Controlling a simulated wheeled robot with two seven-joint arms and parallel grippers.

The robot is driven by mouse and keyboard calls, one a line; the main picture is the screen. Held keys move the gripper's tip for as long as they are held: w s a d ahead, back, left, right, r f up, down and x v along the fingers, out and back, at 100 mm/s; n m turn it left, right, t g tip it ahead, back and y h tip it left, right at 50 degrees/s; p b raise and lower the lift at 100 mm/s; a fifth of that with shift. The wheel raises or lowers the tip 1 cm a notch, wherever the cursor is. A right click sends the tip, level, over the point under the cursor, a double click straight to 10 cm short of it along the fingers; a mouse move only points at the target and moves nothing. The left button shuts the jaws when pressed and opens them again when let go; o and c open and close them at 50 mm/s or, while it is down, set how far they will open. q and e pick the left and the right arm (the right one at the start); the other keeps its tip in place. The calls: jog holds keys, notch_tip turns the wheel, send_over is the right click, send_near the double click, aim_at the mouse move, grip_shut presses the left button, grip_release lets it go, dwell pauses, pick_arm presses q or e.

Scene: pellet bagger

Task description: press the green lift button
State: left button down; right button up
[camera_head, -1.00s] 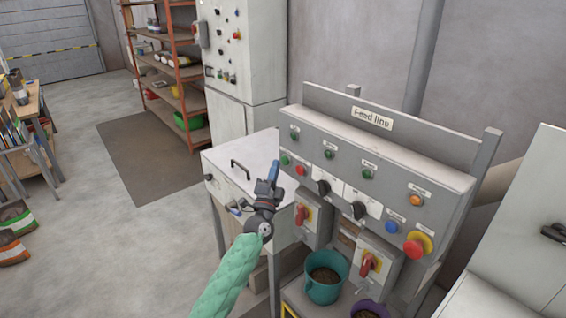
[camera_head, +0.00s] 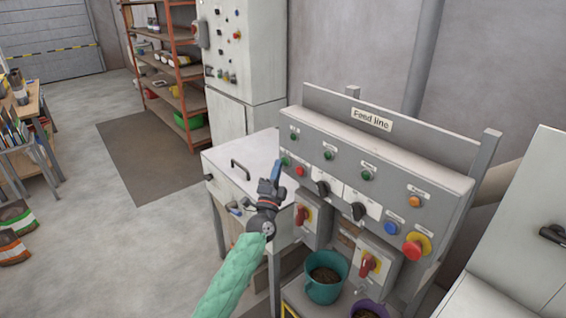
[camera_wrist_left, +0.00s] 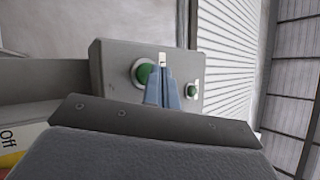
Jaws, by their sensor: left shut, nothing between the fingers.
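The grey "Feed line" panel (camera_head: 440,190) carries several green round controls; their small labels are too small to read. One green button (camera_head: 285,160) sits at the panel's left end, beside a red button (camera_head: 300,171). My left gripper (camera_head: 277,164) is shut and empty, its blue fingertips just in front of and left of that green button. In the left wrist view, the shut fingertips (camera_wrist_left: 164,70) overlap the right edge of a green button (camera_wrist_left: 143,73). A smaller green control (camera_wrist_left: 191,90) lies to their right. I cannot tell whether the fingertips touch the button. My right gripper is not in view.
Black selector knobs (camera_head: 322,188), a blue button (camera_head: 391,227) and a red mushroom button (camera_head: 413,248) share the panel. Red-handled switches (camera_head: 368,264) and a teal bucket (camera_head: 324,284) are below. A white cabinet (camera_head: 240,160) stands behind my gripper.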

pick_arm(q)
jog(key=shift+w+d, duration=0.1)
dwell(0.4)
jog(key=shift+w+d, duration=0.1)
jog(key=shift+d, duration=0.05)
jog(key=shift+s+a+p, duration=0.5)
jog(key=shift+a+p, duration=0.1)
jog(key=shift+a, duration=0.05)
dwell(0.4)
jog(key=s+a+p, duration=0.2)
jog(key=a, duration=0.1)
jog(key=s+a, duration=0.1)
jog(key=shift+s+a+p, duration=0.25)
jog(key=shift+a+p, duration=0.15)
dwell(0.5)
